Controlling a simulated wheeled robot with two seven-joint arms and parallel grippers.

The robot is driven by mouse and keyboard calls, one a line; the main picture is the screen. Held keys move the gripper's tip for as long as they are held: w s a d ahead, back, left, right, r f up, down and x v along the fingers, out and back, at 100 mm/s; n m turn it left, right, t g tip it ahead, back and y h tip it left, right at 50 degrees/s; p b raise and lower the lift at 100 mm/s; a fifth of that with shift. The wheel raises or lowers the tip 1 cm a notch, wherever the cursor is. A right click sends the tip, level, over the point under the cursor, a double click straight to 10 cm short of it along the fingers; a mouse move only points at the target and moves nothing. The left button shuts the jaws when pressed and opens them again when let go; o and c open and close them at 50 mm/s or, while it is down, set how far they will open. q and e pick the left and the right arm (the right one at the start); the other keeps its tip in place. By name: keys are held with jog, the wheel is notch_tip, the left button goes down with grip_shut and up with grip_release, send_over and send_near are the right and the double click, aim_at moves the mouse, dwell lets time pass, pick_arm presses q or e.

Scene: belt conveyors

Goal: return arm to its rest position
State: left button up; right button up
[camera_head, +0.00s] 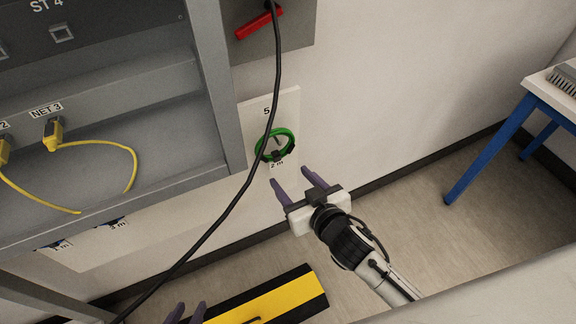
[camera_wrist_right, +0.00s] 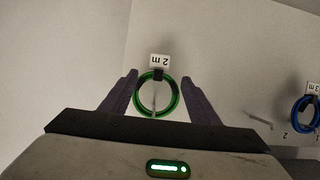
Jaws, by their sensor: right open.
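My right gripper (camera_head: 291,176) is open and empty, in front of the wall panel and just below right of a green cable coil (camera_head: 289,136). The coil hangs on a hook by the "2 m" label. In the right wrist view, the green coil (camera_wrist_right: 172,108) appears between the two open purple fingers (camera_wrist_right: 158,75), beyond them and not gripped. My left gripper (camera_head: 189,308) shows only as two purple fingertips, spaced apart, at the bottom edge of the head view; the rest of it is out of frame.
A grey rack (camera_head: 217,90) with yellow network cables (camera_head: 133,160) stands left. A black cable (camera_head: 241,190) hangs across the view. A blue coil (camera_wrist_right: 303,110) hangs by "3 m". A yellow-black floor strip (camera_head: 270,302) lies below. A blue-legged table (camera_head: 490,150) stands right.

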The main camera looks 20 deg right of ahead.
jog(key=s+d+f+g, duration=0.2)
jog(key=s+f, duration=0.4)
jog(key=s, duration=0.4)
jog(key=s+d+f+g, duration=0.2)
jog(key=s+f, duration=0.4)
jog(key=s, duration=0.4)
jog(key=shift+d+f+g, duration=0.2)
jog(key=shift+f+g, duration=0.1)
